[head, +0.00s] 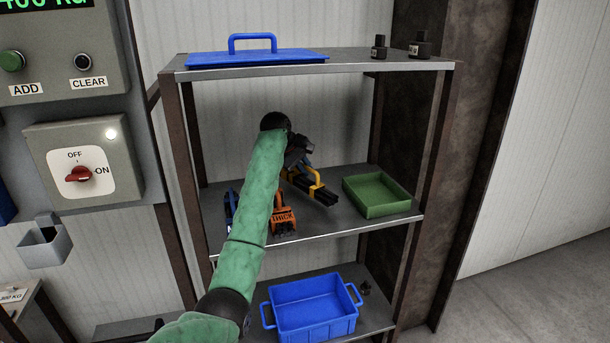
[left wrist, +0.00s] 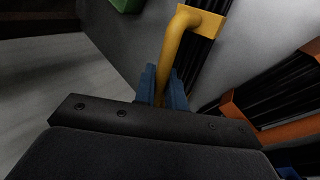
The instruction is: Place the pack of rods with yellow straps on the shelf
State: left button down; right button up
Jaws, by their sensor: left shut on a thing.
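The pack of rods with yellow straps (head: 318,189) is at the middle shelf (head: 350,222), a bundle of black rods with a yellow handle. The yellow handle also shows in the left wrist view (left wrist: 178,50), with black rods beneath it. My left gripper (head: 303,158) reaches into the shelf from the left. Its blue fingers (left wrist: 165,88) are shut on the yellow handle. The pack seems at or just above the shelf surface; I cannot tell if it touches. My right gripper is in neither view.
A pack with orange straps marked THICK (head: 283,218) and a blue-strapped pack (head: 231,208) stand left of it. A green tray (head: 376,196) is at the right. A blue crate (head: 312,308) is below; a blue lid (head: 256,58) and two dark bottles (head: 419,46) are on top.

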aim_at(306, 179)
pick_arm(q)
notch_tip(306, 179, down, 2)
jog(key=shift+s+f+p, duration=0.1)
jog(key=shift+f+p, duration=0.05)
jog(key=shift+p, duration=0.95)
jog(key=shift+f, duration=0.55)
jog(key=c, duration=1.5)
grip_release()
jog(key=shift+o, duration=0.2)
